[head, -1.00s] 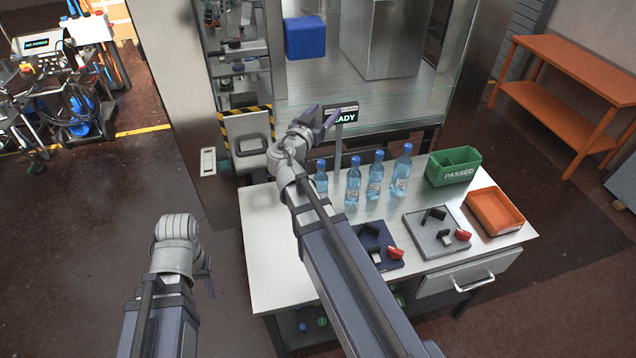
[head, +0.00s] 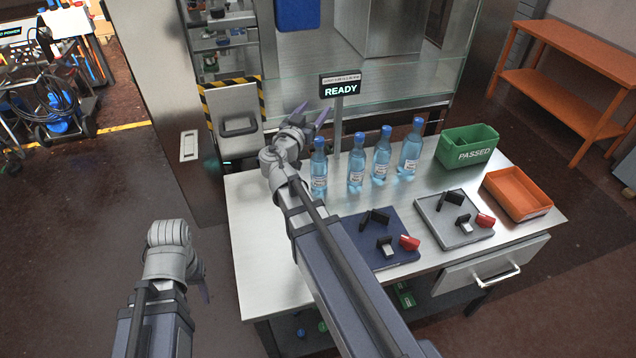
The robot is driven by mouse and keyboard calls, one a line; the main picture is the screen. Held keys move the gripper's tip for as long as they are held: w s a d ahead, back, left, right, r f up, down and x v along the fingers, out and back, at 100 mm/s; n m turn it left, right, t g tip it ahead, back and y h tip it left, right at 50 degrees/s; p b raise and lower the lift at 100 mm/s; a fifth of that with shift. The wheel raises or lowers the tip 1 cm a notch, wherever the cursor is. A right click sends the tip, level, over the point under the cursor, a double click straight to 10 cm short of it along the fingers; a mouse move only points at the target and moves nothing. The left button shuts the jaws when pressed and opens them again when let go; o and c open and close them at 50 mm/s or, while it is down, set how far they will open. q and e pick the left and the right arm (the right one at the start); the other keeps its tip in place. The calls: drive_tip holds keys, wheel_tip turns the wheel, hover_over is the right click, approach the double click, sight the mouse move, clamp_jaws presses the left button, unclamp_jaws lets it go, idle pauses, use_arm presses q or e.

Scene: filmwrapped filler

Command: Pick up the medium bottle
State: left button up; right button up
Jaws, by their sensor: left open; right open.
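Several blue-capped clear blue bottles stand upright in a row on the steel table (head: 262,255): a leftmost one (head: 318,172), a second (head: 356,170), a third (head: 381,162) and a rightmost one (head: 409,155). The rightmost looks tallest; I cannot tell surely which is the medium bottle. My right gripper (head: 311,116) is open and empty, above and left of the leftmost bottle, touching none. My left gripper (head: 203,285) is open off the table's left side, pointing down and partly hidden by its wrist.
A green PASSED bin (head: 476,155) and an orange tray (head: 520,214) stand at the table's right. A dark blue pad (head: 350,228) and a grey pad (head: 432,222) hold small fixtures. A READY sign (head: 340,88) stands behind the bottles, near a glass-fronted cabinet.

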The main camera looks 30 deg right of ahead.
sight(318, 150)
wheel_tip(318, 150, down, 16)
drive_tip(key=b, duration=1.3)
drive_tip(key=shift+r, duration=0.15)
drive_tip(key=shift+x, duration=1.4)
drive_tip(key=shift+w+d, duration=0.25)
drive_tip(key=shift+w, duration=0.05)
drive_tip(key=w+d, duration=0.1)
drive_tip(key=w+d+f+b, duration=0.1)
drive_tip(key=shift+w+d, duration=0.2)
drive_tip(key=shift+d, duration=0.15)
drive_tip(key=shift+w+d, duration=0.15)
drive_tip(key=shift+d, duration=0.2)
drive_tip(key=shift+c, duration=0.4)
clamp_jaws()
